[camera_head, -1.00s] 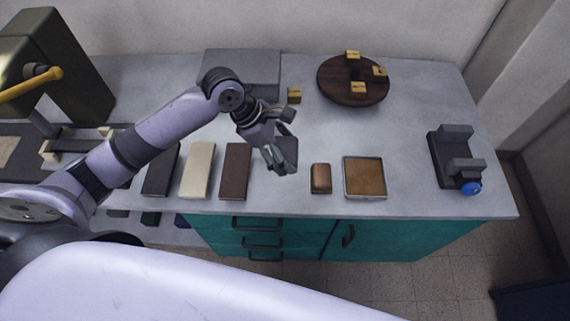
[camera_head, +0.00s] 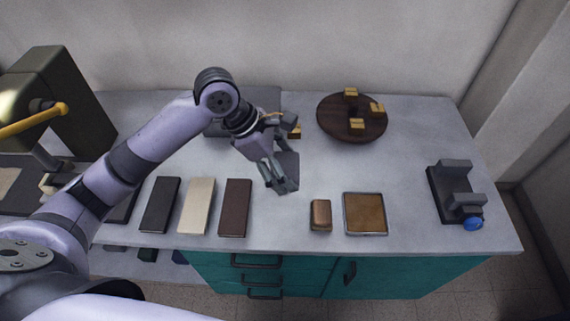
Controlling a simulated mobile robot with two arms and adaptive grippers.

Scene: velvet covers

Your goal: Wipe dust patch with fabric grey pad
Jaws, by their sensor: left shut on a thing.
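My left gripper (camera_head: 281,186) hangs over the middle of the grey worktop (camera_head: 420,150), tilted down. It is shut on a flat grey piece (camera_head: 289,166), which looks like the fabric grey pad; the fingers partly cover it. The pad appears to be above the worktop, behind and left of a small brown block (camera_head: 320,214). I cannot make out a dust patch on the worktop. My right gripper is not in view.
Dark (camera_head: 160,204), cream (camera_head: 197,205) and brown (camera_head: 235,207) slabs lie left of the gripper. A square tray with brown filling (camera_head: 365,213), a black fixture with a blue knob (camera_head: 455,192) and a round wooden board with yellow blocks (camera_head: 338,126) stand right.

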